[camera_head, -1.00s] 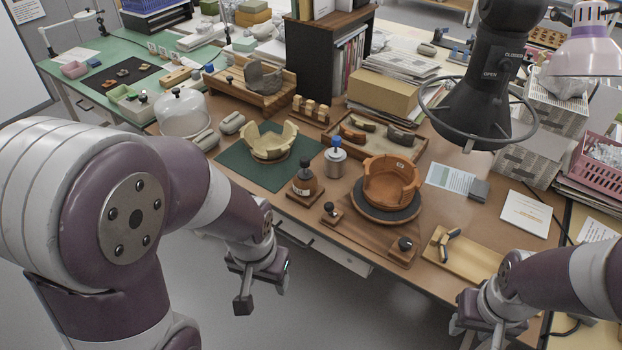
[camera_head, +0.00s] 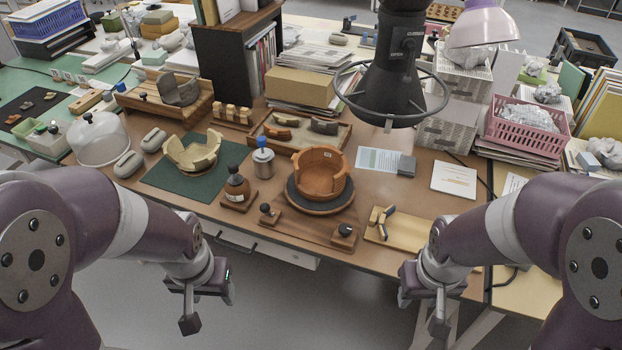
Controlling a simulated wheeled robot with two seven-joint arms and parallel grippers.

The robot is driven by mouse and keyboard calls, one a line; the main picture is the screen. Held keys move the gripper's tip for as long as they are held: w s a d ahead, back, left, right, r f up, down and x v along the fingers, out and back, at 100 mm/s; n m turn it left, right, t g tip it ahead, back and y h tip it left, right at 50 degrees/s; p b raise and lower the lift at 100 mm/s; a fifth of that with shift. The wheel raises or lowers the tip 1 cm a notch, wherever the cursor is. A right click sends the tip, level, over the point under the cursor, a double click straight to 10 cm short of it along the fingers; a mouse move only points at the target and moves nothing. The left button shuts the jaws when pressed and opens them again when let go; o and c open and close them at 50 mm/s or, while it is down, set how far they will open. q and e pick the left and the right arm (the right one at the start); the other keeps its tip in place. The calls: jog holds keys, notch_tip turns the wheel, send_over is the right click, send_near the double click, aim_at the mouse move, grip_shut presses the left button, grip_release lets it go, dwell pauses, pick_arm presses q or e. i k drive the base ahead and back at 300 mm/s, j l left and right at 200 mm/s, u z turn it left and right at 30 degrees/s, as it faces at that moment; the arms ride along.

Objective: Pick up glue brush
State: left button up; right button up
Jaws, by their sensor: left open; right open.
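The ball top may be the glue brush's handle; no bristles show. The reddish-brown, partly rebuilt pot (camera_head: 320,174) sits on a dark round turntable (camera_head: 318,202) to the right. My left gripper (camera_head: 208,304) is open and empty, in front of and below the table edge. My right gripper (camera_head: 420,308) is open and empty, also in front of the edge, further right.
Small black-knobbed blocks (camera_head: 268,212) stand near the front edge. A cream vessel (camera_head: 192,154) sits on a green mat (camera_head: 158,180). A dark lamp-like device with a ring (camera_head: 390,75) hangs over the back.

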aim_at(236, 179)
jog(key=j+z, duration=0.1)
jog(key=z, duration=0.3)
jog(key=i+j+z, duration=0.1)
jog(key=z, duration=0.3)
jog(key=j+z, duration=0.2)
jog(key=z, duration=0.2)
jog(key=j+z, duration=0.15)
jog(key=z, duration=0.3)
jog(key=j+z, duration=0.15)
jog(key=z, duration=0.25)
jog(key=k+j+z, duration=0.2)
jog(key=j, duration=0.3)
jog(key=k+j+z, duration=0.25)
jog(key=j, duration=0.25)
jog(key=k+j+z, duration=0.2)
jog(key=j, duration=0.25)
jog(key=k+j+z, duration=0.2)
jog(key=k+j, duration=0.55)
jog(key=j, duration=0.2)
